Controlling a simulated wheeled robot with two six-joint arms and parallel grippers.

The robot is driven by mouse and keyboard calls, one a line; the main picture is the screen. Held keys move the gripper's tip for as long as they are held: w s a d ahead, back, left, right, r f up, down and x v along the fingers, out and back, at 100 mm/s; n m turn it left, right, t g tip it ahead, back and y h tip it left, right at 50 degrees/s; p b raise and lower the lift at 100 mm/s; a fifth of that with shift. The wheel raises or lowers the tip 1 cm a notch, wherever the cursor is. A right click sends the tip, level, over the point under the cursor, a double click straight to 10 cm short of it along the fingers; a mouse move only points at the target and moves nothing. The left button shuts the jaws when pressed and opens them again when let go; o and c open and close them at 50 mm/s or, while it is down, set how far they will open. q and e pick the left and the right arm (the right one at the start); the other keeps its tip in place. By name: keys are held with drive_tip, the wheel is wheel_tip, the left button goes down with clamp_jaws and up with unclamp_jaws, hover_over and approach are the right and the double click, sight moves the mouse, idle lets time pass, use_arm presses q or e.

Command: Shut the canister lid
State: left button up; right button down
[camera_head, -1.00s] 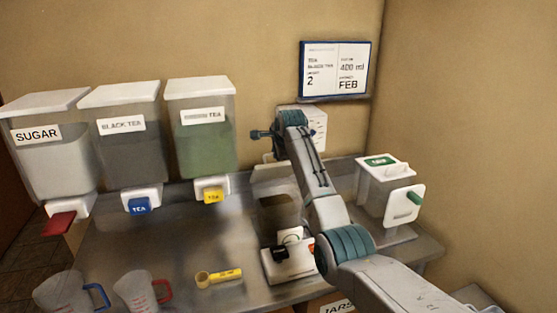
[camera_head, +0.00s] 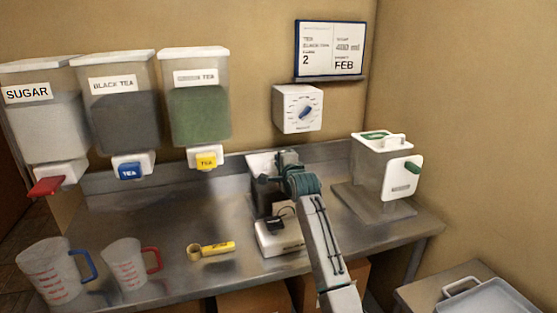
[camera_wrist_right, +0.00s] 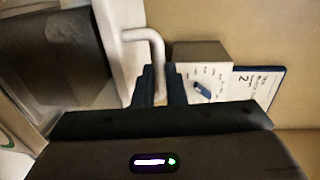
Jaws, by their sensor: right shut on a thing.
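A canister (camera_head: 261,165) with clear sides stands at the back of the counter, mostly hidden behind my right gripper and arm. In the right wrist view the canister (camera_wrist_right: 58,60) looks dark inside, with a white lid edge and a bent white handle (camera_wrist_right: 158,48) beside it. My right gripper (camera_head: 287,156) is at the top of the canister. In the wrist view its dark fingers (camera_wrist_right: 160,82) are shut on the white handle. I cannot tell how far the lid is tilted. My left gripper is not in view.
A black-and-white scale-like device (camera_head: 278,236) sits before the canister. A white-lidded container (camera_head: 372,172) stands right. A timer (camera_head: 298,108) hangs behind. Dispensers (camera_head: 200,110), measuring jugs (camera_head: 125,265) and a yellow scoop (camera_head: 212,249) are left. A tray (camera_head: 490,298) is lower right.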

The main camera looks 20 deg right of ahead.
drive_tip(key=shift+s+f, duration=0.1)
drive_tip(key=shift+f, duration=0.8)
drive_tip(key=c, duration=1.5)
unclamp_jaws()
drive_tip(key=shift+s+r, duration=0.1)
drive_tip(key=shift+s+d+r+b, duration=0.1)
drive_tip(key=shift+s+r+b, duration=0.25)
drive_tip(key=shift+s, duration=1.45)
drive_tip(key=shift+s+d+r+b, duration=0.15)
drive_tip(key=shift+s+b, duration=0.35)
drive_tip(key=shift+s, duration=1.25)
drive_tip(key=shift+s+a+r+b, duration=0.1)
drive_tip(key=shift+s+r+b, duration=0.25)
drive_tip(key=shift+s, duration=1.45)
drive_tip(key=shift+f, duration=0.1)
